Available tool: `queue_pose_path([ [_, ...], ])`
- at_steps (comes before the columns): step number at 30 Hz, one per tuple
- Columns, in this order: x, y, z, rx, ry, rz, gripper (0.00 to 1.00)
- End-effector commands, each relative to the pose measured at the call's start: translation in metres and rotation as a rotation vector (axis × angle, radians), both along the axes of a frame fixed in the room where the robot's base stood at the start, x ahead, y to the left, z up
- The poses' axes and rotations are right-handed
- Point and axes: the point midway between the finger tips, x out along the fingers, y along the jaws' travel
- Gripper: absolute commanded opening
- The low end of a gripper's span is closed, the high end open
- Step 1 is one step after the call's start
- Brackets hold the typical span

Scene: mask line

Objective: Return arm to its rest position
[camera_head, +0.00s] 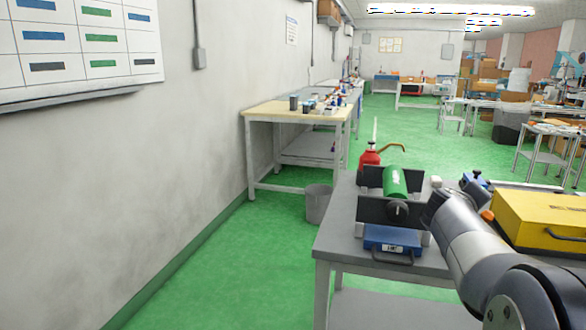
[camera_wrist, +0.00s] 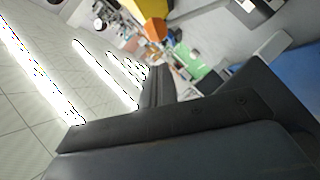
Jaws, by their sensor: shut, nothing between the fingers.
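My grey arm (camera_head: 468,245) comes in from the lower right of the head view, bent over the grey table. Its end lies beside a dark fixture, and I cannot clearly make out the fingers there. In the wrist view the dark jaws of my gripper (camera_wrist: 158,98) fill the lower middle. They are shut with nothing held. The view is tilted, with ceiling lights at the left.
A green cylinder (camera_head: 396,181) sits between dark plates above a blue box (camera_head: 392,239). A red bottle (camera_head: 369,159) stands behind. A yellow case (camera_head: 541,217) is close right of my arm. A grey bin (camera_head: 318,204) and wooden-topped bench (camera_head: 282,112) are left.

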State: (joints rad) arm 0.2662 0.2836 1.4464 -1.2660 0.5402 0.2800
Motion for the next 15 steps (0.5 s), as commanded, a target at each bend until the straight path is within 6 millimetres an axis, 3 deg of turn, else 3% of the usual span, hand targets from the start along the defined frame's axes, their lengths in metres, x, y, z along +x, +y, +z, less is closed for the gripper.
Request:
queue_pose_path([
  [3, -0.008, 0.011, 0.015, 0.011, -0.01, 0.004, 0.0],
  [15, -0.059, 0.061, 0.038, 0.009, -0.008, 0.006, 0.0],
])
